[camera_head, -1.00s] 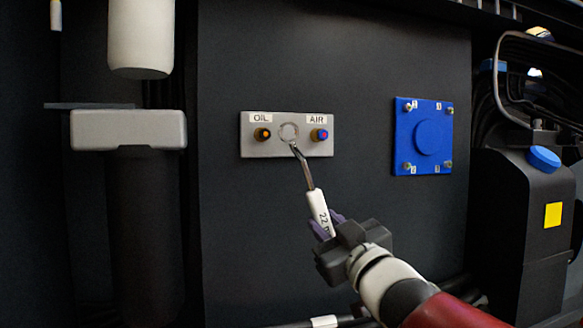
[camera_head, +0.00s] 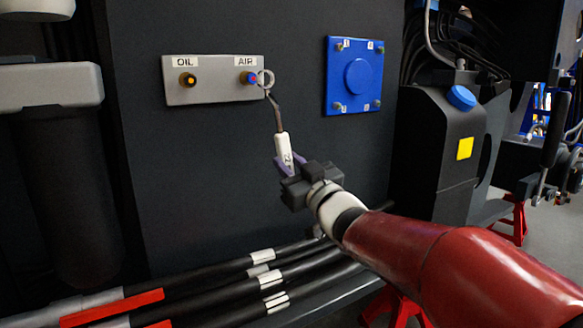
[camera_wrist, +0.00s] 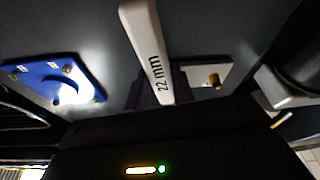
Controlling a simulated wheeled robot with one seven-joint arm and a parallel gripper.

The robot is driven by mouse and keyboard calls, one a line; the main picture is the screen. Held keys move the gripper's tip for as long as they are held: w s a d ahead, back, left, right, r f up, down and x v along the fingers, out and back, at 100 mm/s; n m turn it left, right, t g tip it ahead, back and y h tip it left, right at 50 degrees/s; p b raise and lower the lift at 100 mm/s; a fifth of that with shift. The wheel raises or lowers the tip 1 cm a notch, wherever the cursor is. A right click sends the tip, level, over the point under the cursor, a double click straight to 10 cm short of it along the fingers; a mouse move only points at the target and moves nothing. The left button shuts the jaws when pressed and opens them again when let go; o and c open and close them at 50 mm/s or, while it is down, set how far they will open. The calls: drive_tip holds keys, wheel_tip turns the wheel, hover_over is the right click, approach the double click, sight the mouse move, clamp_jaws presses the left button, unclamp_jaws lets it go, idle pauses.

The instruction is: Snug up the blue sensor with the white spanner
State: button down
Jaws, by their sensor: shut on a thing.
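My gripper (camera_head: 292,168) is shut on the white spanner's handle (camera_head: 283,150). In the wrist view the white handle (camera_wrist: 146,50) reads "22 mm". The spanner's ring end (camera_head: 265,79) shows just right of the blue sensor (camera_head: 249,78), at the right end of the grey plate (camera_head: 212,90). The sensor sits under the AIR label. The ring appears beside the sensor, not around it; whether they touch I cannot tell. An orange sensor (camera_head: 188,80) sits under the OIL label. In the wrist view the grey plate (camera_wrist: 203,73) is partly hidden behind the handle.
A blue square cover (camera_head: 352,100) with corner bolts is right of the plate. A black tank (camera_head: 436,140) with a blue cap stands further right. Pipes (camera_head: 230,277) run along below, and a grey-topped filter (camera_head: 50,88) stands at left. The dark panel between is clear.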

drive_tip(key=shift+f+x, duration=0.2)
drive_tip(key=shift+x, duration=0.7)
drive_tip(key=shift+f+x, duration=0.2)
drive_tip(key=shift+x, duration=0.75)
drive_tip(key=shift+w+b, duration=0.25)
drive_tip(key=shift+b, duration=0.05)
drive_tip(key=shift+w+a, duration=0.65)
drive_tip(key=shift+w, duration=0.25)
drive_tip(key=shift+s+a+f+m+t+b, duration=0.15)
drive_tip(key=shift+s+a+m+b, duration=0.2)
drive_tip(key=shift+a+m+b, duration=0.3)
drive_tip(key=shift+s+a+m+t+b, duration=0.15)
drive_tip(key=shift+s+a+m+b, duration=0.25)
drive_tip(key=shift+a+m+b, duration=0.25)
drive_tip(key=shift+h, duration=0.4)
